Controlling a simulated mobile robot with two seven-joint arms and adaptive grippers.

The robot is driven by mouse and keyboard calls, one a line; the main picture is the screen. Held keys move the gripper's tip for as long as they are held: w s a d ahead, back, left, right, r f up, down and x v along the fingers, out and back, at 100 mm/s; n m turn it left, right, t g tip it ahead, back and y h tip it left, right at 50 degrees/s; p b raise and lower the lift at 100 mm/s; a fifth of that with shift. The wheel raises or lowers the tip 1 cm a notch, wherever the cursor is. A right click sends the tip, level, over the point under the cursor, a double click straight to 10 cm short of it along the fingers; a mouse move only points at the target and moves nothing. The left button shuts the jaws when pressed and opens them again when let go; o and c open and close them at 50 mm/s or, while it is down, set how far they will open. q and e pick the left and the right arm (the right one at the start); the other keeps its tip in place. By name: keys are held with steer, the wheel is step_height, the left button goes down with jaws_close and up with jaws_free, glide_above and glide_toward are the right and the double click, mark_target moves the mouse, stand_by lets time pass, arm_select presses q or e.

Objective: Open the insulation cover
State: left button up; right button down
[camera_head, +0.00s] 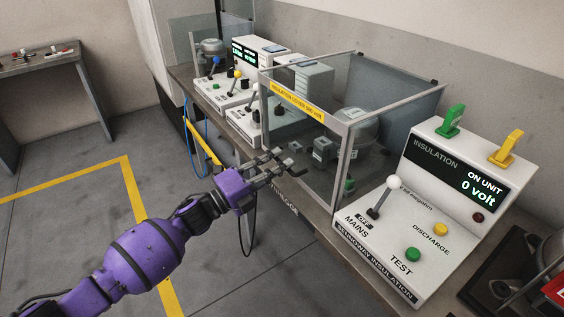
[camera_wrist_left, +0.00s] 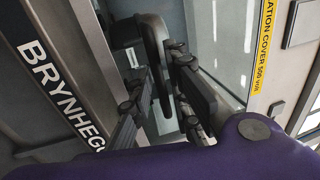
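The insulation cover (camera_head: 301,104) is a clear box with a grey frame and a yellow warning label, standing closed over grey equipment on the bench. My left gripper (camera_head: 290,163) is just in front of the cover's lower front side, with its fingers apart. In the left wrist view my left gripper (camera_wrist_left: 166,100) has a gap between its fingers. A dark upright bar (camera_wrist_left: 154,50) shows by the fingertips; I cannot tell whether it is a handle or touches them. The cover's yellow label (camera_wrist_left: 263,45) is at the right there. My right gripper is not in view.
A white insulation test unit (camera_head: 430,205) with a lever, buttons and a "0 volt" display stands right of the cover. More white units (camera_head: 228,92) stand behind to the left. A side table (camera_head: 40,62) is at the far left. The floor left of the bench is clear.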

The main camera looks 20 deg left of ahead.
arm_select(q)
steer(key=shift+w+d+r, duration=0.1)
steer(key=shift+w+d, duration=0.25)
steer(key=shift+w, duration=0.15)
steer(key=shift+c, duration=0.3)
jaws_close()
